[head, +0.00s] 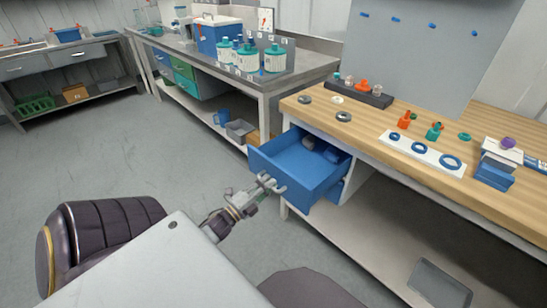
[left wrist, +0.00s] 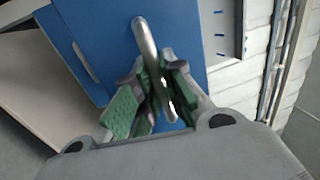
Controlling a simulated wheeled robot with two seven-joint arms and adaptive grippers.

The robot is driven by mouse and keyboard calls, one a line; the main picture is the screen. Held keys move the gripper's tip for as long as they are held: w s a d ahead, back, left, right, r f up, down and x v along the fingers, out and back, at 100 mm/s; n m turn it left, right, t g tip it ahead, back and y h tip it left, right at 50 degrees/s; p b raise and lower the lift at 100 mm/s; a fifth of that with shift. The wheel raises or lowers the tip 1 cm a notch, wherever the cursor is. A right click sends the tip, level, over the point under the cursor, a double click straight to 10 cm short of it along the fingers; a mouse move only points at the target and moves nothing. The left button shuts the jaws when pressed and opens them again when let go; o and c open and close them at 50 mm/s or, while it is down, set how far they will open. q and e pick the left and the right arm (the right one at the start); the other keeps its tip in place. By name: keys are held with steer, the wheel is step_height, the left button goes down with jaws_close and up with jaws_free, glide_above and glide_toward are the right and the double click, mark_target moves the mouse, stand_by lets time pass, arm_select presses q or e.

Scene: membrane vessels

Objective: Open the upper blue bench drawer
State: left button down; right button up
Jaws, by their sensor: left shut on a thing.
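The upper blue bench drawer (head: 283,181) stands pulled well out from under the wooden bench top, and its inside shows. A few small grey-blue items lie toward its back. Its metal handle (left wrist: 145,40) shows as a bar on the blue front in the left wrist view. My left gripper (head: 266,186) is at the drawer front, shut on the handle. In the left wrist view the green-padded fingers (left wrist: 155,95) lie on both sides of the bar. A lower blue drawer is partly hidden below the open one. My right gripper is not in view.
The wooden bench top (head: 345,118) holds a dark rack (head: 362,95), a white board with blue rings (head: 421,154) and small bottles. A grey bench (head: 310,75) with teal-capped bottles stands behind. The floor left of the drawer is clear.

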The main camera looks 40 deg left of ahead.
arm_select(q)
steer(key=shift+s, duration=0.4)
steer(key=c, duration=1.5)
jaws_free()
steer(key=shift+s+f, duration=0.1)
steer(key=shift+s, duration=0.05)
steer(key=shift+v, duration=5.9)
steer(key=shift+a, duration=0.1)
